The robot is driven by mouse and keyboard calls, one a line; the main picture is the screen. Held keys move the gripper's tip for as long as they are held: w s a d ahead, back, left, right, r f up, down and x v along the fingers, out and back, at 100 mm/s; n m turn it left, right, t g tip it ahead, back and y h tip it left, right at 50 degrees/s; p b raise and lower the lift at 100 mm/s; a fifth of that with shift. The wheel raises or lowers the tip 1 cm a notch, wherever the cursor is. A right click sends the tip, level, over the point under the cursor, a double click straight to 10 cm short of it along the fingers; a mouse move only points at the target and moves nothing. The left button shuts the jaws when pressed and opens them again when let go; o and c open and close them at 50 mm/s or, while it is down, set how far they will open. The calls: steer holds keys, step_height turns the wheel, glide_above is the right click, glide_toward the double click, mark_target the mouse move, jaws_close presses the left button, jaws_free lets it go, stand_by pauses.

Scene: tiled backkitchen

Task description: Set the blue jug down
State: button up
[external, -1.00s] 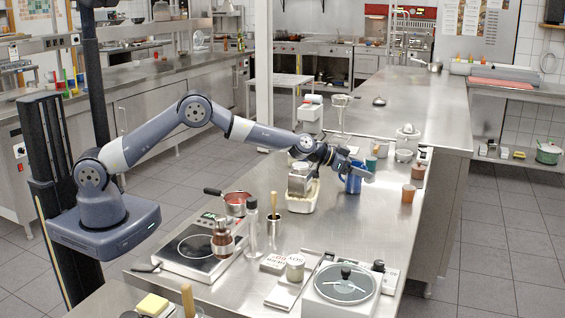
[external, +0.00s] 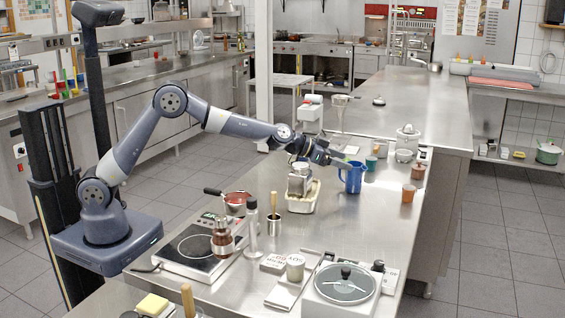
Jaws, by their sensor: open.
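The blue jug (external: 353,179) stands upright on the steel counter (external: 345,228), right of the middle of the external view. My gripper (external: 340,163) is open, to the left of the jug and near its upper rim. A small gap seems to lie between the fingers and the jug, but at this size I cannot tell for sure whether they touch. The far finger is partly hidden.
The counter in front of the jug is clear.

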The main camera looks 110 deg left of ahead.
mark_target(356, 164)
steer(key=b+v, duration=0.1)
steer(key=v, duration=0.3)
steer(key=shift+s+d+r+b, duration=0.15)
steer(key=shift+s+d+b, duration=0.05)
steer(key=shift+s+b, duration=0.15)
steer(key=shift+w+a, duration=0.1)
steer(key=shift+w, duration=0.05)
steer(key=p+x, duration=0.7)
steer(key=x, duration=0.3)
steer(key=shift+w+r, duration=0.1)
steer(key=shift+w, duration=0.05)
steer(key=shift+w+a+f+p, duration=0.4)
steer(key=shift+w+f+p, duration=0.15)
steer(key=shift+p, duration=0.2)
